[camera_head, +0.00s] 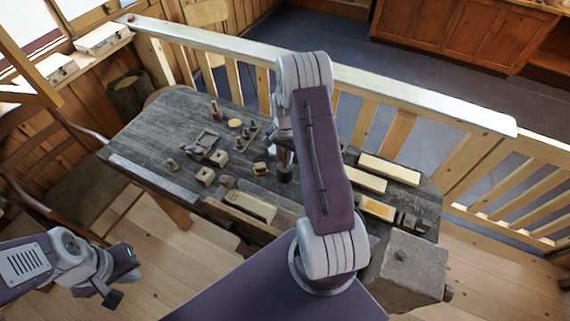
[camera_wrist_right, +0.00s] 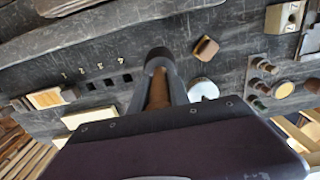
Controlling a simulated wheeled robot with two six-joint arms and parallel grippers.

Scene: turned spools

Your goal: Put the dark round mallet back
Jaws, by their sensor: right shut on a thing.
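In the right wrist view, my right gripper (camera_wrist_right: 159,101) is shut on the brown handle of the dark round mallet (camera_wrist_right: 160,57). The mallet's dark head points away from the camera. In the head view, a dark and brown part of the mallet (camera_head: 285,173) shows beside my right arm, over the workbench (camera_head: 160,125); the arm hides most of that gripper. A row of dark square holes (camera_wrist_right: 108,82), with the numerals 1 to 4 beside it, lies left of the mallet in the wrist view. My left gripper (camera_head: 121,280) is off the bench at lower left; its opening is unclear.
Pale blocks (camera_head: 390,170) lie on the bench's right side, and small blocks and spools (camera_head: 206,176) on its left. A white disc (camera_wrist_right: 203,88) and a brown piece (camera_wrist_right: 205,48) lie near the mallet. A stone-grey block (camera_head: 412,268) stands at front right. A wooden railing (camera_head: 400,101) runs behind.

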